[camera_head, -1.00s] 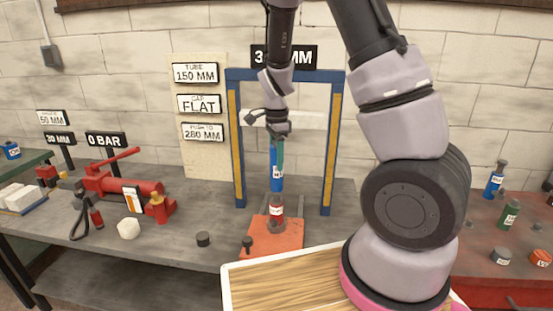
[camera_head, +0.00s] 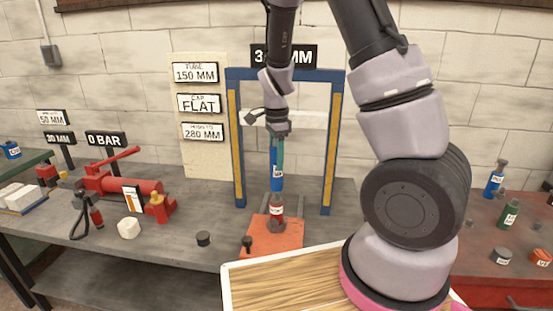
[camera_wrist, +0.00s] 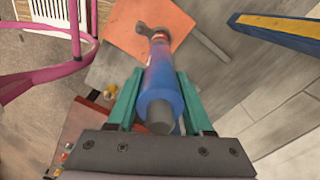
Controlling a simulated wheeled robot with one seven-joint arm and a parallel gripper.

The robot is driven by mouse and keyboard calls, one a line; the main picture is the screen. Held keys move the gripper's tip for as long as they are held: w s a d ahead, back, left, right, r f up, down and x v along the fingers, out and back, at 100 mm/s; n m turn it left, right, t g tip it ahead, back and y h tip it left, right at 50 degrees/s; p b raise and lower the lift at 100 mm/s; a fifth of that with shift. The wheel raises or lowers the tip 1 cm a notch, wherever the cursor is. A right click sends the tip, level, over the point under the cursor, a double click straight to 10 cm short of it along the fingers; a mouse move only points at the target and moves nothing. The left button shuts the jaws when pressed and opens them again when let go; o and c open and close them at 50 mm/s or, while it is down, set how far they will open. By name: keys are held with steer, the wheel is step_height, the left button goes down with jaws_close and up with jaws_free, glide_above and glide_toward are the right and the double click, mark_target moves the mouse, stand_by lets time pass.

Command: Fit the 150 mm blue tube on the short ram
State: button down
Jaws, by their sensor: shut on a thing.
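The blue tube (camera_head: 277,176) hangs upright in my gripper (camera_head: 277,150), inside the blue press frame. Its white label faces the head camera. The red short ram (camera_head: 276,208) stands on the orange plate (camera_head: 284,236) directly below. The tube's lower end is at the ram's top, and I cannot tell whether it is seated. In the wrist view the blue tube (camera_wrist: 164,92) lies between the two green fingers (camera_wrist: 158,100), shut on it. The ram's red top is mostly hidden behind the tube there.
The press frame's blue and yellow posts (camera_head: 238,150) stand on both sides of my gripper. A red hand pump (camera_head: 125,186) is at the left, and a black cap (camera_head: 203,238) lies in front.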

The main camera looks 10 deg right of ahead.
steer(key=shift+f, duration=1.95)
steer(key=shift+c, duration=1.1)
jaws_free()
step_height(320, 180, up, 10)
steer(key=shift+r, duration=0.45)
